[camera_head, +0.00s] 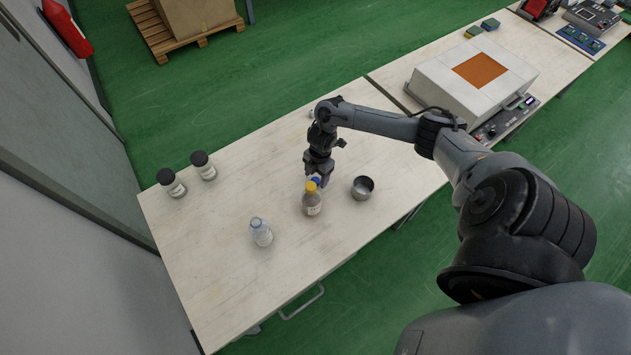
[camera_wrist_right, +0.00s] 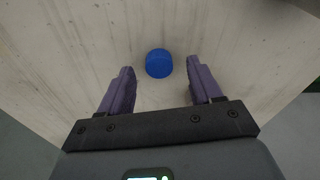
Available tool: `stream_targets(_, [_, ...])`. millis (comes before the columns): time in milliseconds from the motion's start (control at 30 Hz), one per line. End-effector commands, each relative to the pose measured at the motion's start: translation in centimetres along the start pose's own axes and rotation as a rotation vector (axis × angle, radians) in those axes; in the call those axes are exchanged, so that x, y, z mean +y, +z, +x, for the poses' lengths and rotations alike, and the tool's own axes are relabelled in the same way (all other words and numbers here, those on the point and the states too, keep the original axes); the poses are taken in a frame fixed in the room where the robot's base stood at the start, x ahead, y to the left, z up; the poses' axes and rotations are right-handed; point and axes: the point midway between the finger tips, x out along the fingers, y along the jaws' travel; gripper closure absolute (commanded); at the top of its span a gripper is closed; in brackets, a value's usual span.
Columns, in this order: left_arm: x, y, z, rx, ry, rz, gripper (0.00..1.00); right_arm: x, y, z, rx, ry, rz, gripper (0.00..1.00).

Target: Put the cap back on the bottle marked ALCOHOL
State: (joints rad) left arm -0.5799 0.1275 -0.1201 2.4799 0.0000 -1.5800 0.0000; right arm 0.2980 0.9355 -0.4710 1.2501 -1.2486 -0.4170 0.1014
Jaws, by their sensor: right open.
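A blue cap (camera_wrist_right: 158,63) lies on the table in the right wrist view, between and slightly beyond my fingertips. It also shows as a small blue spot (camera_head: 316,181) in the head view, behind the amber bottle. My right gripper (camera_wrist_right: 159,70) is open and empty, pointing down over the cap, with a finger on each side. In the head view the right gripper (camera_head: 319,176) is just behind the amber bottle. A clear bottle (camera_head: 261,233) stands upright at the front left; its label is too small to read. My left gripper is not in view.
The amber bottle (camera_head: 312,202) with a yellow top stands close in front of the gripper. A metal cup (camera_head: 362,188) stands to its right. Two black-lidded jars (camera_head: 172,183) (camera_head: 203,166) are at the left. The wooden table (camera_head: 225,290) is clear around the clear bottle.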

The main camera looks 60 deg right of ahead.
Motion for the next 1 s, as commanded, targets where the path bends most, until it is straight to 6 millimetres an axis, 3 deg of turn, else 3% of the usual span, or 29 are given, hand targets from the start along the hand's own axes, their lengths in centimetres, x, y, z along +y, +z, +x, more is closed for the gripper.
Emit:
stream_targets(133, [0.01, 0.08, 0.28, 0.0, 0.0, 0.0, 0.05, 0.05, -0.06, 1.29, 0.001, 0.001, 0.0, 0.36])
stream_targets(533, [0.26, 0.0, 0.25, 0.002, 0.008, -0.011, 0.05, 0.07, -0.05, 1.46, 0.0, 0.002, -0.001, 0.36])
stream_targets(900, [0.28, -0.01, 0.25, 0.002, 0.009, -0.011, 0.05, 0.07, -0.04, 1.45, 0.0, 0.002, -0.001, 0.91])
stream_targets(1000, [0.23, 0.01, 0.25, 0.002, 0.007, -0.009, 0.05, 0.07, -0.04, 1.45, 0.0, 0.002, -0.001, 0.95])
